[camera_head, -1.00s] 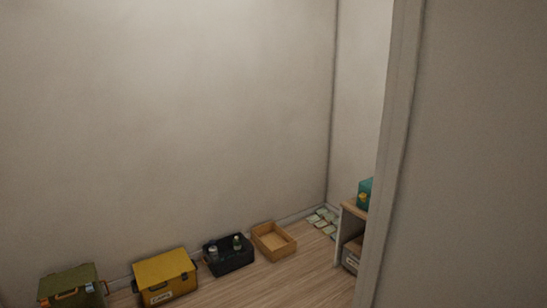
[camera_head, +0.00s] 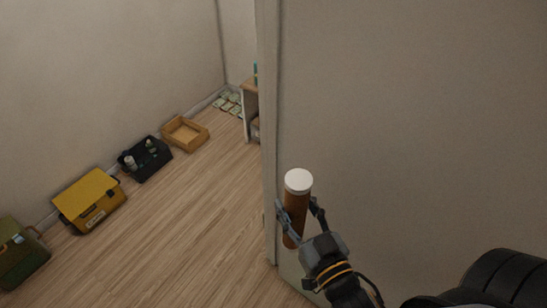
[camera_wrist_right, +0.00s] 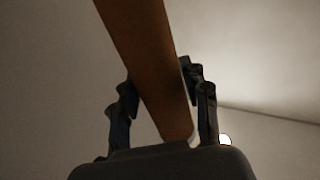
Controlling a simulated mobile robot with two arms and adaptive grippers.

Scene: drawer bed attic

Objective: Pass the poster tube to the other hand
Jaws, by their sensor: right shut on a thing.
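The poster tube (camera_head: 296,212) is a brown cylinder with a white cap on its upper end. It stands nearly upright in the head view, in front of the grey wall. My right gripper (camera_head: 300,213) is shut on it, with one finger on either side of its body. In the right wrist view, the tube (camera_wrist_right: 148,62) runs between the two fingers of my right gripper (camera_wrist_right: 160,95). My left gripper is not in either current view.
A wall edge (camera_head: 268,150) stands just left of the tube. On the wood floor along the far wall are a green box (camera_head: 20,258), a yellow box (camera_head: 90,200), a black crate (camera_head: 146,160) and a wooden tray (camera_head: 186,133). The floor between is clear.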

